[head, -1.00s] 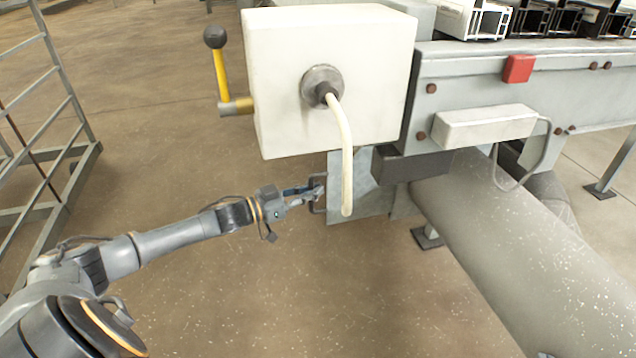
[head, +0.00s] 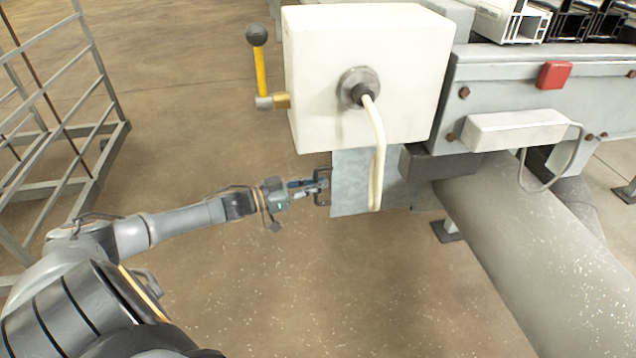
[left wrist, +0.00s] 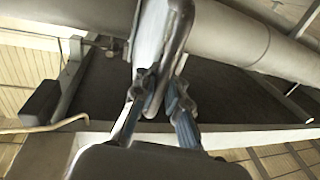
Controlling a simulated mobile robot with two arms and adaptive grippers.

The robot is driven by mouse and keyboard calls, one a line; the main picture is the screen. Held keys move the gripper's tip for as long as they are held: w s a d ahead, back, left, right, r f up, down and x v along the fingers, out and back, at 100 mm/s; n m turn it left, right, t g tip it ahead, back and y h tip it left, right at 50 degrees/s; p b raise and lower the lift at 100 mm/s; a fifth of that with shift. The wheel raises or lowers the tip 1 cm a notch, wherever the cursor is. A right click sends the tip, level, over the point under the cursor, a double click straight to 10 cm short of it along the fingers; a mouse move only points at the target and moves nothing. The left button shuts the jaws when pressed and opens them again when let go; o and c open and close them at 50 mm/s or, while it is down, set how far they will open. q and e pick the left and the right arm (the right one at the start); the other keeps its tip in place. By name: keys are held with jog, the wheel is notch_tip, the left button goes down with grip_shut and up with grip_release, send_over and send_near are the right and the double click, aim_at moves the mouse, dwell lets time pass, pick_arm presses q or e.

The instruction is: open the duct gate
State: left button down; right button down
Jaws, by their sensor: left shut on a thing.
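The duct gate (head: 352,188) is a flat galvanized plate that sticks out to the left under the white box, across the line of the big grey duct (head: 530,250). Its dark U-shaped handle (head: 322,192) is on the plate's left edge. My left gripper (head: 318,185) is shut on this handle. In the left wrist view the fingers (left wrist: 158,95) close around the handle bar (left wrist: 176,45), with the pale plate (left wrist: 150,35) behind it. The white cable hides part of the plate in the head view. My right gripper is not in view.
The white box (head: 330,120) with a yellow lever (head: 261,72) hangs above the gate. A white cable (head: 379,150) dangles in front. A metal rack (head: 105,150) stands at the left. The floor between rack and gate is clear.

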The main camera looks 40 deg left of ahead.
pick_arm(q)
jog(key=c, duration=1.6)
grip_release()
jog(key=shift+s+d+f, duration=0.1)
jog(key=shift+d+f, duration=0.05)
jog(key=shift+f, duration=0.05)
jog(key=shift+o, duration=1.1)
jog(key=shift+r, duration=0.1)
jog(key=v, duration=1.2)
